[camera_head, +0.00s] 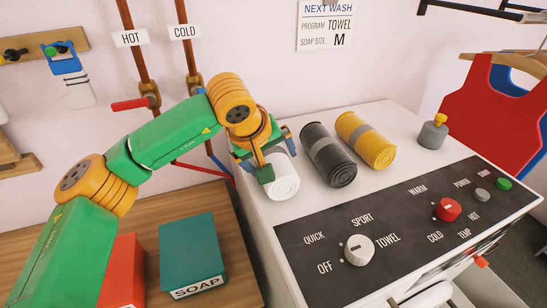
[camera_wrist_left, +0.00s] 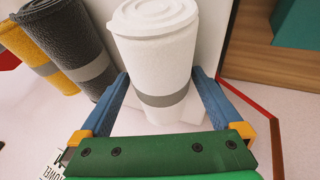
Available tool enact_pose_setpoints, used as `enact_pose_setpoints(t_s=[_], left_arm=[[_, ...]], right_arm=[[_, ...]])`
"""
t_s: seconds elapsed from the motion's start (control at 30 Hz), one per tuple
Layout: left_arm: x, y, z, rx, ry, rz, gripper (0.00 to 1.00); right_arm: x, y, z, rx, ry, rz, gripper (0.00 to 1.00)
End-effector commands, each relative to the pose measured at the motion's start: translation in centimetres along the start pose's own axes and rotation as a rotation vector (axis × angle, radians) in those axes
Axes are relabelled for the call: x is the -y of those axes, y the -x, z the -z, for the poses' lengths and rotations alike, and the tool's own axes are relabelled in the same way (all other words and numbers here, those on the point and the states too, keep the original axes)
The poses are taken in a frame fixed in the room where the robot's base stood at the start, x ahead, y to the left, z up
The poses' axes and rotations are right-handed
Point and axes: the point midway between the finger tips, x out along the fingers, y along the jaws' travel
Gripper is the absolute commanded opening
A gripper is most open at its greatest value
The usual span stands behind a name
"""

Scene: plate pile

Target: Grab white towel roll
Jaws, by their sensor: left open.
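The white towel roll (camera_head: 283,181) lies on top of the washing machine (camera_head: 392,120), at its left side. In the left wrist view the white towel roll (camera_wrist_left: 154,55) fills the middle and has a grey band around it. My left gripper (camera_head: 265,160) is over the roll in the head view. In the left wrist view its blue fingers (camera_wrist_left: 163,85) are open, one on each side of the roll's banded part. I cannot tell whether either finger touches it. My right gripper is not in view.
A dark grey roll (camera_head: 328,155) and a yellow roll (camera_head: 366,140) lie to the right of the white one. A grey weight-like object with a yellow knob (camera_head: 432,134) stands farther right. A teal soap box (camera_head: 192,255) stands on the wooden surface at the left.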

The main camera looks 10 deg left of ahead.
Motion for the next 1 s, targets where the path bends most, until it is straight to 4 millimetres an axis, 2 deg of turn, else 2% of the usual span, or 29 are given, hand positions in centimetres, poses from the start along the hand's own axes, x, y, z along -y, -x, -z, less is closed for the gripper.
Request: enact_pose_setpoints(t_s=[0.1, 0.4, 0.43, 0.67, 0.77, 0.87, 1.0], left_arm=[[0.0, 0.0, 0.0, 0.000, 0.000, 0.000, 0.97], [0.0, 0.0, 0.0, 0.000, 0.000, 0.000, 0.16], [0.0, 0.0, 0.0, 0.000, 0.000, -0.001, 0.14], [-0.1, 0.1, 0.0, 0.000, 0.000, -0.001, 0.14], [-0.4, 0.7, 0.3, -0.003, 0.000, -0.002, 0.14], [-1.1, 2.3, 1.0, -0.005, 0.001, -0.005, 0.14], [-3.5, 6.2, -0.5, -0.005, -0.006, -0.007, 0.14]], right_arm=[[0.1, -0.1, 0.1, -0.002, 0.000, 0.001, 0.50], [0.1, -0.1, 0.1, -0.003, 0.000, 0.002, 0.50], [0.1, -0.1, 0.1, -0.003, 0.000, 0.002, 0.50], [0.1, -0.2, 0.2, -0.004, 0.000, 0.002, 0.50], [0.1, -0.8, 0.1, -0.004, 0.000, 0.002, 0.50], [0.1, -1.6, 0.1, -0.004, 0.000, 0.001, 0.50], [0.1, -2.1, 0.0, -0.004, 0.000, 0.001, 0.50]])
